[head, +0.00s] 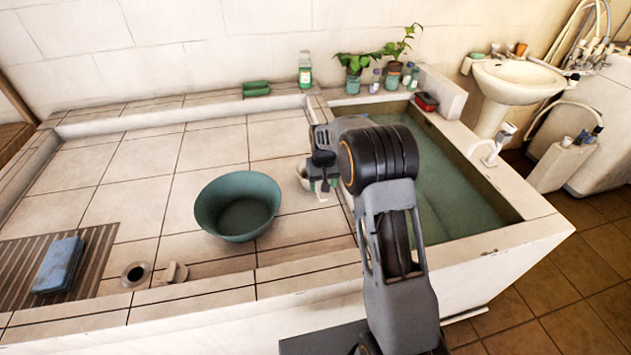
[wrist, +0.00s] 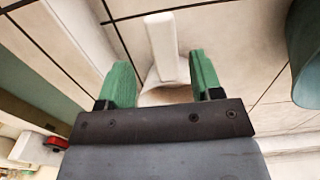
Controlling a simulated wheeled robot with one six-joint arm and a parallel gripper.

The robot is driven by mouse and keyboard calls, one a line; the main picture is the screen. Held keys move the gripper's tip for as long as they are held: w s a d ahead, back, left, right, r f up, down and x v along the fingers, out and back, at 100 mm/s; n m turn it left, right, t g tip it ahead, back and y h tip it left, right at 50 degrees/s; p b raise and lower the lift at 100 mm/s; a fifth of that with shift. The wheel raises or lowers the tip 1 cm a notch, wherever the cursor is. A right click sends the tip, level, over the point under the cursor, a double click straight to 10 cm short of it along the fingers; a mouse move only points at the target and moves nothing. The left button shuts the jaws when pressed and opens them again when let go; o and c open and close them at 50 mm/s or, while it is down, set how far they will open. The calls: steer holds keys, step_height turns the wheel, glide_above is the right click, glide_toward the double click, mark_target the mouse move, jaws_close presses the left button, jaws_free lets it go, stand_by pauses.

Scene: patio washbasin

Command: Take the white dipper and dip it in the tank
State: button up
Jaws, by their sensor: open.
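The white dipper (head: 301,172) sits on the tiled counter, just left of the tank (head: 530,207), and is partly hidden behind my gripper (head: 323,186). In the wrist view, its pale handle (wrist: 162,45) shows between the two green fingers of my gripper (wrist: 160,68), with gaps on both sides. Part of its cup (wrist: 165,95) shows below the handle, cut off by the gripper body. My gripper is open and empty over the dipper. The tank holds greenish water, and my arm hides part of it.
A green basin (head: 238,205) stands on the counter left of the dipper. A blue sponge (head: 58,265) lies front left. The tiles behind the basin are clear.

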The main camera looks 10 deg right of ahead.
mark_target(321, 195)
steer(key=shift+a+f, duration=0.15)
steer(key=shift+f, duration=1.3)
steer(key=shift+a+f, duration=0.1)
steer(key=shift+f, duration=1.3)
steer(key=shift+c, duration=0.4)
jaws_close()
